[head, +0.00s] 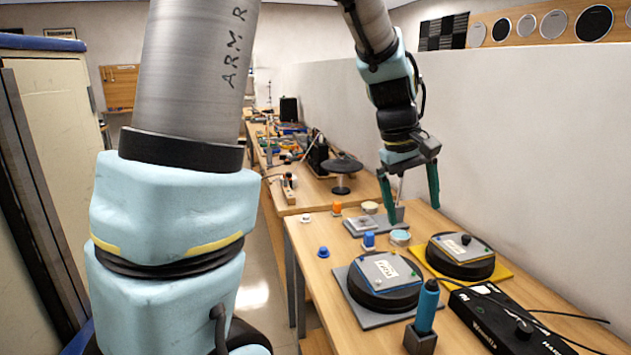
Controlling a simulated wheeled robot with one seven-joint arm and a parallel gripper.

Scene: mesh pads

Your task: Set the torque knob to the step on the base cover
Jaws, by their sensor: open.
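My gripper (413,212) hangs over the far part of the table with its two green fingers apart and nothing between them. A black control box (487,315) with white lettering lies at the front right, and a black round knob (523,328) stands on its top; its setting is too small to read. Two round black pads sit nearer than my gripper: the left pad (378,298) on a grey mat and the right pad (447,265) on a yellow mat. Each bears a grey plate with a white label. The label (386,268) on the left plate is too small to read.
A blue driver (427,303) stands upright in a dark holder at the front. A grey tray (365,224), small round tins and blue and orange pieces lie behind the pads. A white wall (530,160) runs along the table's right side.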

